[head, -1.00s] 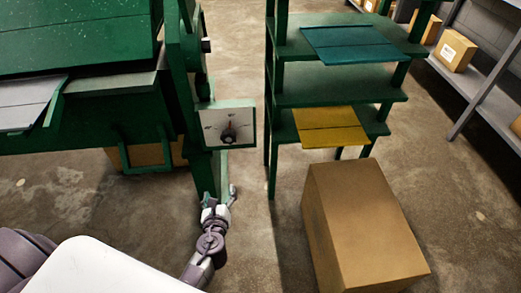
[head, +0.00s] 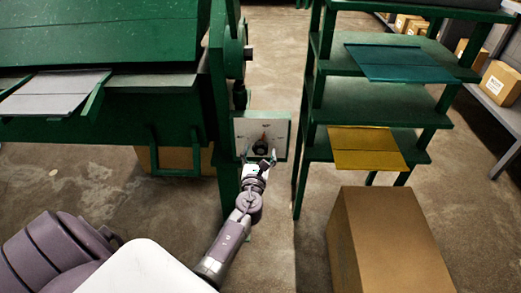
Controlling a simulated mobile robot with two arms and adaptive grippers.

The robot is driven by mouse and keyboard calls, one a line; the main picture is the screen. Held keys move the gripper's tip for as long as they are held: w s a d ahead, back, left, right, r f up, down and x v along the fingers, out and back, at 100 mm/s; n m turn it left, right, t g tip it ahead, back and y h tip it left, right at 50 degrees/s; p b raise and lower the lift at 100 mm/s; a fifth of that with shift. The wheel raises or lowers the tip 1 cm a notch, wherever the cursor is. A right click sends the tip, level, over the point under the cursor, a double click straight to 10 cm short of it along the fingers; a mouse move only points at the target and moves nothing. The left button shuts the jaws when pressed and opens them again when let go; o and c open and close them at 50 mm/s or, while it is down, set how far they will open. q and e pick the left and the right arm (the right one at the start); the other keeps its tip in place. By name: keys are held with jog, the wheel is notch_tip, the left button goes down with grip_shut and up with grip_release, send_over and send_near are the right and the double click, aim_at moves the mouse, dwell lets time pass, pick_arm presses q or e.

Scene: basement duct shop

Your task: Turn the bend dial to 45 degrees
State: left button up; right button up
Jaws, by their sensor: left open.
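The bend dial is a dark round knob (head: 262,146) on a white scale plate (head: 280,130) in a green frame, fixed to the side of the green machine (head: 120,115). The plate's marks are too small to read, and an orange-red mark shows just above the knob. My left gripper (head: 259,160) is in front of the lower part of the plate, with its open fingers on either side of the knob's lower edge. I cannot tell whether they touch the knob. My right gripper is not in view.
A green shelf rack (head: 375,104) stands right of the dial, with a teal sheet (head: 400,63) and a yellow sheet (head: 365,148) on it. A large cardboard box (head: 390,240) stands on the floor in front of it. A grey sheet (head: 50,92) lies on the machine's ledge.

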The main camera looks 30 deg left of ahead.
pick_arm(q)
jog(key=shift+x, duration=1)
jog(key=c, duration=1.2)
jog(key=shift+o, duration=0.2)
